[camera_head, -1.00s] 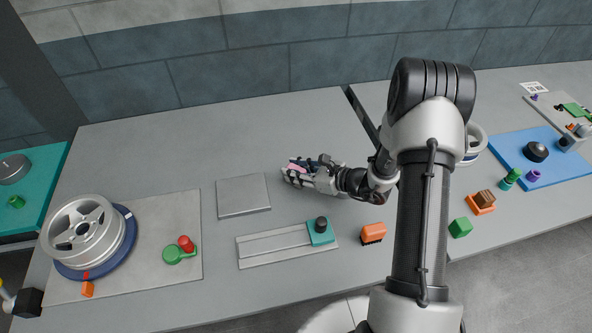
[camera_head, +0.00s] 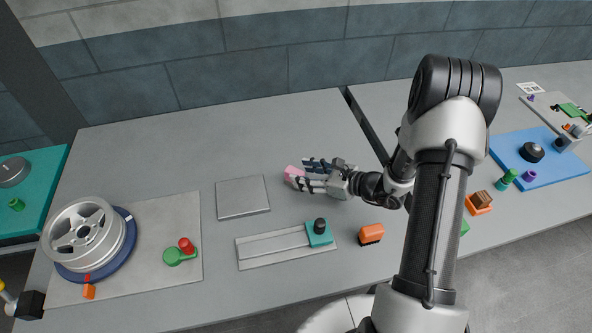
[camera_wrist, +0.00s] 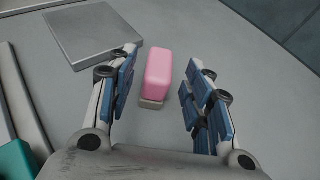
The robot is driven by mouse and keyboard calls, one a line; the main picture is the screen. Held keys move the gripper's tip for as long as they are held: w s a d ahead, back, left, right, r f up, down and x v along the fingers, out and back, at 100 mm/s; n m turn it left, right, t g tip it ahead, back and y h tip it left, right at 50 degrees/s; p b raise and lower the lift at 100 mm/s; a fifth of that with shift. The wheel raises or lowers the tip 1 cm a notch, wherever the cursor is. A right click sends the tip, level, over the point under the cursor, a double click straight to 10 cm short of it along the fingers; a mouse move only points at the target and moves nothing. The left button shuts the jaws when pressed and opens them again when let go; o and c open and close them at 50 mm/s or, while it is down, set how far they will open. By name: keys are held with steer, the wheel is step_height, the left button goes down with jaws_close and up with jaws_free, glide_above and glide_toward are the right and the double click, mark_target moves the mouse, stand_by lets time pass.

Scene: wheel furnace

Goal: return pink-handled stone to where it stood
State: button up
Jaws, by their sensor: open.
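The pink-handled stone (camera_head: 293,173) rests on the grey table, to the right of a square grey plate (camera_head: 242,196). In the wrist view the stone (camera_wrist: 157,76) shows a pink block handle over a pale base, and the plate (camera_wrist: 92,33) lies to its upper left. My gripper (camera_head: 305,173) is open just right of the stone in the head view. In the wrist view the gripper's (camera_wrist: 158,90) blue-padded fingers stand apart on both sides of the stone's near end, with gaps on both sides. The stone's far end reaches beyond the fingertips.
A slide rail with a teal block (camera_head: 319,234) lies in front of the gripper, and an orange brush-like block (camera_head: 370,234) is right of it. A silver wheel (camera_head: 84,235) stands on the left. The table behind the stone is clear.

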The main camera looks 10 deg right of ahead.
steer(key=p+v, duration=0.1)
steer(key=v, duration=0.6)
steer(key=s+a+r+n+g, duration=0.8)
steer(key=s+a+r+n, duration=0.4)
steer(key=r+n, duration=0.35)
steer(key=s+d+r+n+t+h, duration=0.3)
steer(key=s+d+r+n+h, duration=0.2)
steer(key=s+r+n+h, duration=0.4)
steer(key=s+n, duration=0.2)
steer(key=s, duration=0.1)
steer(key=shift+d+h, duration=0.3)
steer(key=shift+d, duration=0.05)
steer(key=shift+d, duration=0.1)
